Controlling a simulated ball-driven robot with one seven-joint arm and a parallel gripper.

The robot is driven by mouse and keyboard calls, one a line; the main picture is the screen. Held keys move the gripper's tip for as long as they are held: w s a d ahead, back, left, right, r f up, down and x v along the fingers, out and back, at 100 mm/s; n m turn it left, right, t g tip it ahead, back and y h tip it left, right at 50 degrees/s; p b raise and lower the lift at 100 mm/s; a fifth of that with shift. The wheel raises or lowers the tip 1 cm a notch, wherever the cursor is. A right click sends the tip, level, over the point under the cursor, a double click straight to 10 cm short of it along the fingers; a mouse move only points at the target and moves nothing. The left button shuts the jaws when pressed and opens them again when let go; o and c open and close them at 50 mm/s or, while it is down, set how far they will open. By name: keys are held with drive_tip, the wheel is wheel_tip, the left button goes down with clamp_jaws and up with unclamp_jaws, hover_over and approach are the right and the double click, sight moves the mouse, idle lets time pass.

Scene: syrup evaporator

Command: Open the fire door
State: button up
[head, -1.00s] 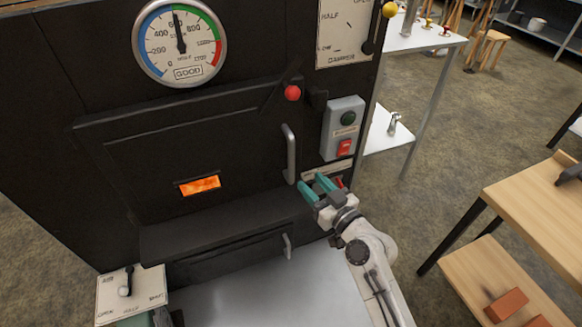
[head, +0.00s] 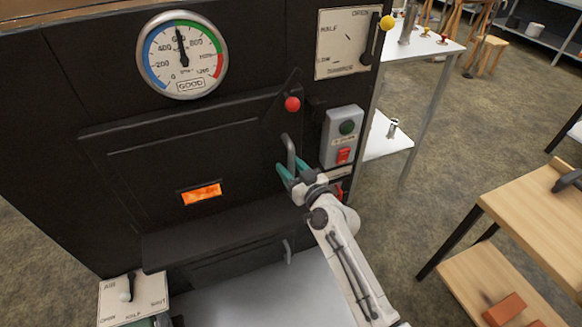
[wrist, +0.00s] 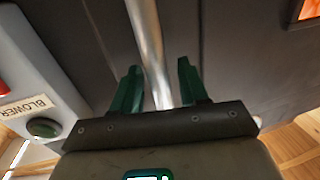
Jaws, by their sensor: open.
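The fire door (head: 140,165) is a black panel on the front of the evaporator, shut, with a small window (head: 201,195) glowing orange. Its vertical metal handle (head: 290,152) is at the door's right side. A latch lever with a red knob (head: 292,104) sits above the handle. My gripper (head: 287,173) is at the lower part of the handle, its green fingers open. In the wrist view the handle bar (wrist: 148,45) runs between the two open fingers (wrist: 155,88). I cannot tell whether either finger touches it.
The grey blower switch box (head: 342,137) is close to the right of the handle. A black ledge (head: 215,228) and a lower door with a small handle (head: 287,251) are below. A damper plate (head: 347,43) is at upper right. A wooden table (head: 530,215) stands at right.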

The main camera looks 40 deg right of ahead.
drive_tip(key=shift+c, duration=0.2)
clamp_jaws()
drive_tip(key=shift+s, duration=0.1)
idle(0.4)
